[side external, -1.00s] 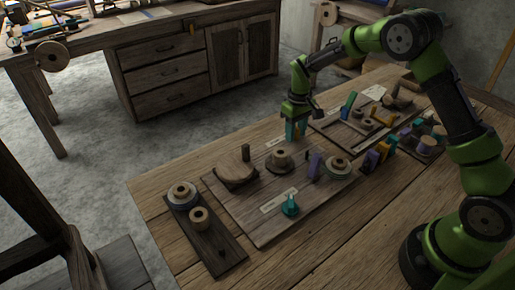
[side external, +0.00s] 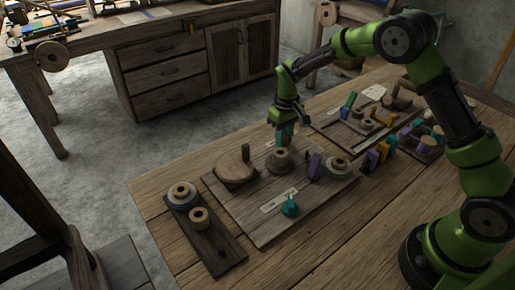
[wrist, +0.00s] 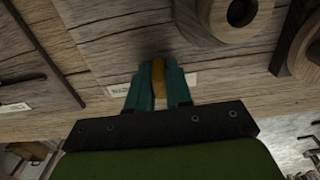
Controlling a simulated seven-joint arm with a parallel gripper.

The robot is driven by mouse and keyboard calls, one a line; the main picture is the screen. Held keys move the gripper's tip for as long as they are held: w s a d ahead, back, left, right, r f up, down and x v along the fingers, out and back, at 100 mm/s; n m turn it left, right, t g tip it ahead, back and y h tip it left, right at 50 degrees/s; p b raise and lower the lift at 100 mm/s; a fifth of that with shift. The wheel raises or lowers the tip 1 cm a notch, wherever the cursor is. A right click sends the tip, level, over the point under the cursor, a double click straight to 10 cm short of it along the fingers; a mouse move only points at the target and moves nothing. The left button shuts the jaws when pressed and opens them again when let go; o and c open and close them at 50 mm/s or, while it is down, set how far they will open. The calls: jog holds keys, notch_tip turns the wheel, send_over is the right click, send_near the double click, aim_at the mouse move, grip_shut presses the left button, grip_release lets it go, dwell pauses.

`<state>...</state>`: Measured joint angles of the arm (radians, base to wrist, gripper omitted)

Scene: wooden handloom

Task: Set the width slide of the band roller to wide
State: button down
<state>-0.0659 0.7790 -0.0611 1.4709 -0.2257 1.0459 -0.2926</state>
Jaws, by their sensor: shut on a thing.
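The band roller's board (side external: 245,222) lies on the table in the side external view. My gripper (side external: 283,140) is at the board's far edge, behind a round wooden spool (side external: 279,158). In the wrist view, its teal fingers (wrist: 158,85) are shut on a small tan-brown piece (wrist: 159,82), which appears to be the width slide. Its lower part is shadowed, and the fingers hide it in the side external view. A pale label (wrist: 122,88) lies beside the fingers, only partly readable.
On the board are a wooden disc with a peg (side external: 235,172), a purple block (side external: 315,165), a ringed roller (side external: 338,165) and a teal knob (side external: 290,206). A dark rack with spools (side external: 216,245) stands left. Another board (side external: 335,130) lies behind right.

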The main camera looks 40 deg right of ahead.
jog(key=shift+a+r, duration=0.1)
jog(key=shift+a, duration=0.9)
jog(key=c, duration=1.1)
grip_release()
jog(key=shift+d, duration=0.1)
jog(key=shift+r, duration=0.2)
notch_tip(320, 180, up, 16)
jog(key=shift+r, duration=0.25)
